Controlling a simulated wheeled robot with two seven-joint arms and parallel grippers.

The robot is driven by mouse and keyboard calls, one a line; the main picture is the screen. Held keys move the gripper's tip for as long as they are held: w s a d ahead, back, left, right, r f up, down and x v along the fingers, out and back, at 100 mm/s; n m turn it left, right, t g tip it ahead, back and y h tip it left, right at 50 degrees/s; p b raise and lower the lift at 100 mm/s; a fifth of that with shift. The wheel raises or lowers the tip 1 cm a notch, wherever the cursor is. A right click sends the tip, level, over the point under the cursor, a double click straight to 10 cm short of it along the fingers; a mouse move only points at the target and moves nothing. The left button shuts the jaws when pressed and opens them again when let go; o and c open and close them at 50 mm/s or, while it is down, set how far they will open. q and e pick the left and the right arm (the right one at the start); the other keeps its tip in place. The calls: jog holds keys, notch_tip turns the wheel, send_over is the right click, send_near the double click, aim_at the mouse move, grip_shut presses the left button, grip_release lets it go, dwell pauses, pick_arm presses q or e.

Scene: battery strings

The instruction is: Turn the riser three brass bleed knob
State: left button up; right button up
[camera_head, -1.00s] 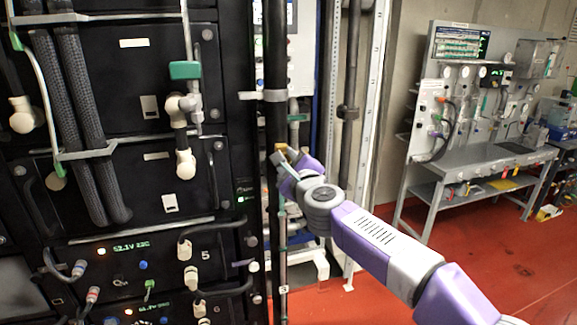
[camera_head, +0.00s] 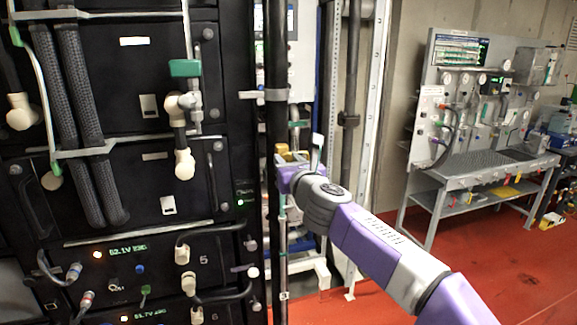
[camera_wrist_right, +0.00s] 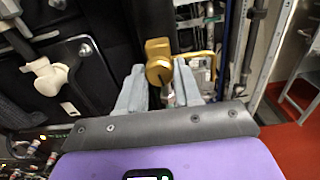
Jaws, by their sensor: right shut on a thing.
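The brass bleed knob (camera_wrist_right: 159,66) shows in the right wrist view between the two grey fingers of my right gripper (camera_wrist_right: 160,88). The fingers are shut on it, one on each side. In the head view the brass piece (camera_head: 283,150) shows small on the black riser pipe (camera_head: 277,110), with my right gripper (camera_head: 286,166) right against it. The riser number cannot be read there. My left gripper is not in view.
The black battery rack (camera_head: 110,130) with hoses and white elbow connectors stands close on the left. A grey metal upright (camera_head: 372,130) stands behind my right arm. A grey workbench (camera_head: 480,175) is at the back right. Red floor (camera_head: 500,270) is clear at the right.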

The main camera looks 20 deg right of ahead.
jog(key=shift+m, duration=1)
jog(key=o, duration=1)
jog(key=shift+o, duration=0.2)
jog(key=shift+b, duration=0.3)
jog(key=s+b, duration=0.1)
jog(key=s, duration=0.6)
jog(key=shift+s+d, duration=0.15)
jog(key=shift+s, duration=0.15)
